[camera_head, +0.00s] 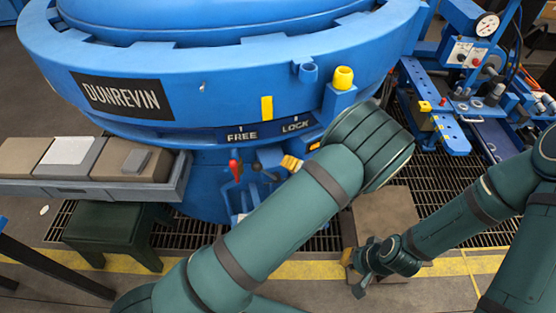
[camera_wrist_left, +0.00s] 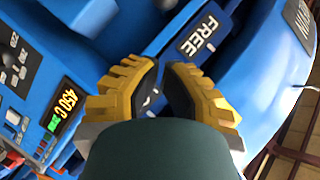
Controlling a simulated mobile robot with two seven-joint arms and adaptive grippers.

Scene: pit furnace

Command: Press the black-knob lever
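The blue furnace (camera_head: 215,85) has a FREE/LOCK plate (camera_head: 265,133) on its rim. Below the plate, a red-knob lever (camera_head: 235,168) stands up, and a small dark knob (camera_head: 255,166) shows just right of it; I cannot be sure it is the black-knob lever. My left gripper (camera_head: 291,163) is just right of the dark knob, under the rim.
A tray (camera_head: 180,180) with blocks juts out at left above a dark green stool (camera_head: 118,232). A blue bench with a gauge (camera_head: 487,25) stands at right. Grating and a yellow floor line (camera_head: 300,270) lie below. The left wrist view shows a display panel (camera_wrist_left: 62,108).

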